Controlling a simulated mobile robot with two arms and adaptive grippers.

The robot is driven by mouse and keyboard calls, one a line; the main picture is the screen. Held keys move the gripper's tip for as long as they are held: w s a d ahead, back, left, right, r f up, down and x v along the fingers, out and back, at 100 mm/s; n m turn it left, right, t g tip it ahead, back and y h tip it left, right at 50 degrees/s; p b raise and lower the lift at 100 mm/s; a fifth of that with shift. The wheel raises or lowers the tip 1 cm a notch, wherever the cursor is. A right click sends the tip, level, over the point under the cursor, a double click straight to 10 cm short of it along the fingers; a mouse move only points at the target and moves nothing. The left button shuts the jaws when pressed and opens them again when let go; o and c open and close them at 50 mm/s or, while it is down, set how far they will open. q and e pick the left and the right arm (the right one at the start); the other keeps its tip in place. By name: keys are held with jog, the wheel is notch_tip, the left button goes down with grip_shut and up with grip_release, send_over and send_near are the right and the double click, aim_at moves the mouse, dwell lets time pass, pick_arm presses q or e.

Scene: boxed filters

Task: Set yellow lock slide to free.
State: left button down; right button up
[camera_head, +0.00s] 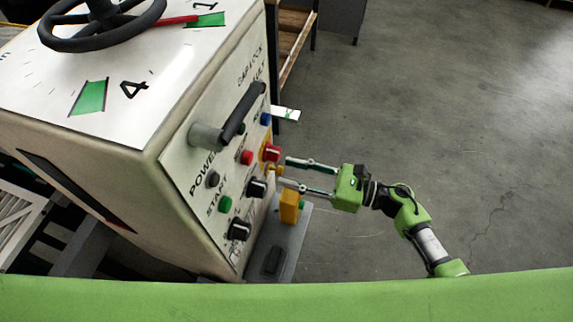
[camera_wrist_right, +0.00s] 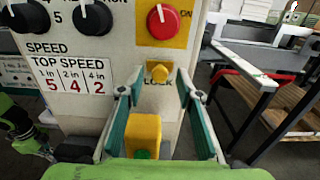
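The yellow lock slide (camera_wrist_right: 158,73) is a small yellow knob above the word LOCK on the machine's panel, below a red knob on a yellow plate. It also shows in the head view (camera_head: 275,170), small, near the fingertips. My right gripper (camera_head: 283,171) points left at the panel with its two fingers apart and nothing held. In the right wrist view the open fingers (camera_wrist_right: 162,88) stand to either side of the slide. I cannot tell whether the fingertips touch the panel.
A yellow box with a green button (camera_head: 290,205) stands low on a grey base (camera_head: 272,262), below my right fingers. The red knob (camera_head: 271,152) and black knobs (camera_head: 240,229) are close by. A black handle (camera_head: 243,110) juts from the panel. Floor to the right is clear.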

jog(key=shift+x, duration=0.8)
jog(key=shift+a, duration=0.15)
jog(key=shift+c, duration=0.5)
grip_shut()
jog(key=shift+s+a, duration=0.3)
jog(key=shift+s, duration=0.6)
jog(key=shift+s+a, duration=0.3)
jog(key=shift+s, duration=0.65)
jog(key=shift+f, duration=0.1)
jog(key=shift+o, duration=0.5)
grip_release()
jog(key=shift+s, duration=0.1)
